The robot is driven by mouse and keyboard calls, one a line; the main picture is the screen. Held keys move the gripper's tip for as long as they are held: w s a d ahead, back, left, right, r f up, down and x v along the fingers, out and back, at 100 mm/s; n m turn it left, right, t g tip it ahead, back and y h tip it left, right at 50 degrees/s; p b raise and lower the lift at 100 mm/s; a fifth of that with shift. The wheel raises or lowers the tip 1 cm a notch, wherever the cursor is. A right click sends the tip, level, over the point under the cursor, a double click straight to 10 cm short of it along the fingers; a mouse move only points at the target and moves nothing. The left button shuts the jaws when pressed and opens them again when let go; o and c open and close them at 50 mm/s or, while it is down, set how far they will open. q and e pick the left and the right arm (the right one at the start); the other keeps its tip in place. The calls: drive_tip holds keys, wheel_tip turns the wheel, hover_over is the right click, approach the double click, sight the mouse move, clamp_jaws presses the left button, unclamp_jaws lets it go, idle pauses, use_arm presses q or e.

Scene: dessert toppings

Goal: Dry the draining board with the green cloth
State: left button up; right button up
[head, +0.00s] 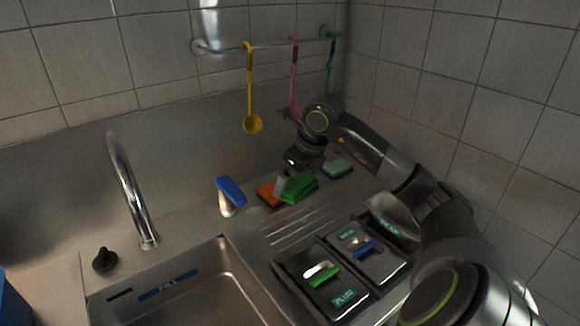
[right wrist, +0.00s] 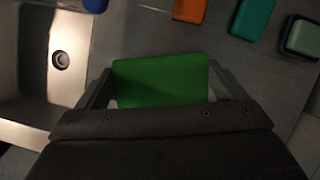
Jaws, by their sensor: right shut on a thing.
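My right gripper (head: 284,182) is shut on the green cloth (head: 299,187), low over the back of the metal draining board (head: 290,232). In the right wrist view the cloth (right wrist: 160,80) spans the space between the two fingers. I cannot tell whether the cloth touches the board. Raised ridges show on the board in front of the gripper. My left gripper is not in view.
An orange block (head: 267,195) and a pale green block (head: 337,168) lie near the cloth; a teal block (right wrist: 252,17) shows too. A blue-topped bottle (head: 230,190), tap (head: 130,190) and sink (head: 205,285) are left. Dark trays (head: 335,312) stand in front. Utensils hang from a rail.

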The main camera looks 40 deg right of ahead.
drive_tip(key=m, duration=0.1)
drive_tip(key=w+m, duration=0.1)
drive_tip(key=shift+w+f+m+h+p, duration=0.15)
drive_tip(key=shift+w+m+h+p, duration=0.05)
drive_tip(key=shift+m+h+p, duration=0.1)
drive_tip(key=shift+w+d+f+m, duration=0.15)
drive_tip(key=shift+w+f+m, duration=0.2)
drive_tip(key=shift+m, duration=0.15)
drive_tip(key=shift+d+f+b, duration=0.1)
drive_tip(key=shift+f+b, duration=0.4)
drive_tip(key=shift+f, duration=0.35)
wheel_tip(320, 180, down, 5)
drive_tip(key=b, duration=0.2)
drive_tip(key=shift+b, duration=0.35)
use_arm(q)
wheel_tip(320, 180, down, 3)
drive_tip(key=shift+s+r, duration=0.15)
